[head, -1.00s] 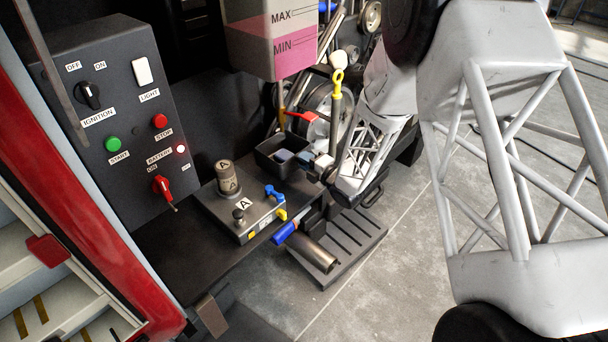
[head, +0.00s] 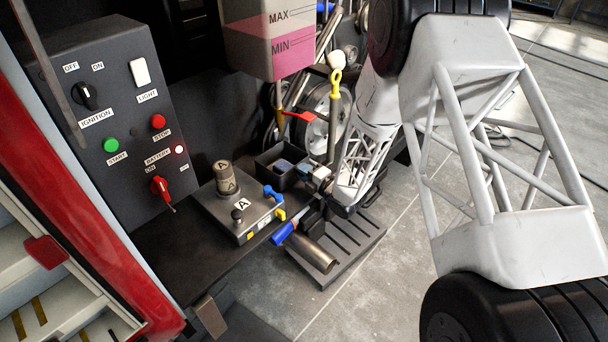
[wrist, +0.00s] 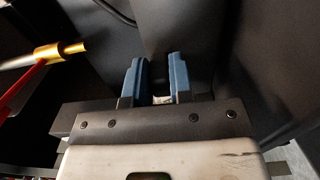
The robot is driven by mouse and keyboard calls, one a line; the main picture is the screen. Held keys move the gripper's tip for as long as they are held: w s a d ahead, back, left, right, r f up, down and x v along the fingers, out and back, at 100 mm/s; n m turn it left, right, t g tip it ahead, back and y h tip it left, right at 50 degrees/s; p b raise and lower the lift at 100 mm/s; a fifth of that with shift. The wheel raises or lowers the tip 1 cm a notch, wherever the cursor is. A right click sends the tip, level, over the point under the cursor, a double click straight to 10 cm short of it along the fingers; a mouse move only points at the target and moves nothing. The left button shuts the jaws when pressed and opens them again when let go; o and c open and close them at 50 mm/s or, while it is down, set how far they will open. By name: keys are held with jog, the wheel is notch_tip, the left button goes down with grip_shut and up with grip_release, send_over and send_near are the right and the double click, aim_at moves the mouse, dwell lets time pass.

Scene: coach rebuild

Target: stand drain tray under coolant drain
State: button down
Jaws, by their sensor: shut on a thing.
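The drain tray, a small black open box (head: 266,166), is level at the back end of the dark ledge, behind the A-marked block. My gripper (head: 295,168) is shut on its right-hand wall, with one blue finger inside and one outside. The coolant drain, a brass pipe (head: 280,98) with a red lever (head: 297,115), hangs above the tray. In the wrist view the brass drain end (wrist: 62,50) is at left, apart from the blue fingers (wrist: 160,80). I cannot tell whether the tray's base touches the ledge.
A coolant tank (head: 272,45) hangs above. The A-marked block (head: 235,205) stands in front of the tray. A yellow-ringed dipstick (head: 335,78) stands close to my arm. A slotted dark step (head: 345,250) with a metal cylinder (head: 314,254) is lower right.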

jog(key=shift+f, duration=0.5)
jog(key=shift+f, duration=0.1)
jog(key=c, duration=1)
grip_release()
jog(key=v, duration=1.2)
jog(key=shift+r, duration=0.2)
